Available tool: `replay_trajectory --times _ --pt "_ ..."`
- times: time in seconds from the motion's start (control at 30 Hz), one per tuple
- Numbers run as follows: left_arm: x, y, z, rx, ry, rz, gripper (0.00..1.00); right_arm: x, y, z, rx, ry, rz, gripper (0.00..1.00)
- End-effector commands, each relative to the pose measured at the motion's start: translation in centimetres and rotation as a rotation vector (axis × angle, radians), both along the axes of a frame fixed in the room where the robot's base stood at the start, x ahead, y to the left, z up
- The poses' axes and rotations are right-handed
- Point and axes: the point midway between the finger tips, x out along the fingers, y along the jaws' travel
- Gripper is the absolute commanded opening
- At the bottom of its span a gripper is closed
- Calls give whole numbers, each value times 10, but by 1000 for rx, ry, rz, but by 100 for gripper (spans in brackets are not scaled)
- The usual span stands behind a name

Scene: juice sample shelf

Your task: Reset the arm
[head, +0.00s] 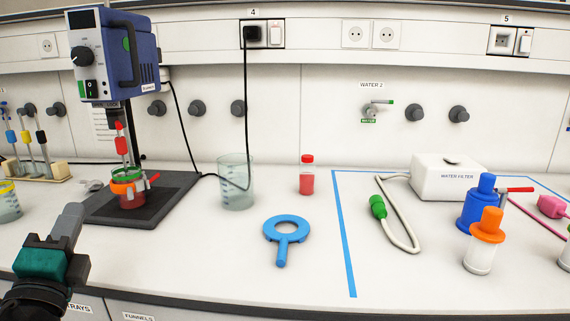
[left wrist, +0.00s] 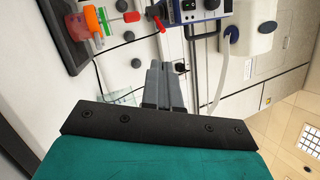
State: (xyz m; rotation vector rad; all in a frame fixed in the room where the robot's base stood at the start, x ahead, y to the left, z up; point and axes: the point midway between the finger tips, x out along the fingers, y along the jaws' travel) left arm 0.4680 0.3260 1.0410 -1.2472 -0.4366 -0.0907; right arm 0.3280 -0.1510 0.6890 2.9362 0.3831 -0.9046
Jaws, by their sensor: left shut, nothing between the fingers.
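My left gripper (head: 72,222) is at the lower left of the head view, raised over the front edge of the bench. Its fingers are together and hold nothing. In the left wrist view the closed grey fingers (left wrist: 161,68) point up the picture, with the bench and stirrer beyond them. My right gripper does not show in either view.
A blue stirrer (head: 118,55) stands over a red-filled jar (head: 132,198) on a dark base plate (head: 175,186). A beaker (head: 236,184), a red-capped bottle (head: 307,177) and a blue ring tool (head: 285,235) stand or lie to the right. Bench front is mostly clear.

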Motion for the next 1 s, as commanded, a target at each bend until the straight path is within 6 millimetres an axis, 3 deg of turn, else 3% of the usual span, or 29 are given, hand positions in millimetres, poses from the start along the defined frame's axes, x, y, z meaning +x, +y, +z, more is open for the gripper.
replay_trajectory --times 0.03,0.2,0.3,0.4,0.6,0.77,1.0 --pt "-10 6 -41 -237 95 36 0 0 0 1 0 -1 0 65" --pt "-59 2 -159 -859 389 205 0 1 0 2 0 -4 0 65" --pt "-96 -18 -212 -1126 547 311 0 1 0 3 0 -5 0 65" --pt "-129 -40 -247 -1318 677 403 0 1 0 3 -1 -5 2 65" --pt "-187 -86 -285 -1589 895 553 0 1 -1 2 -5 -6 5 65" --pt "-230 -122 -298 -1756 1059 661 0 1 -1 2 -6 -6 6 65" --pt "-202 -127 -303 -1779 988 519 0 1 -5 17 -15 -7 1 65"
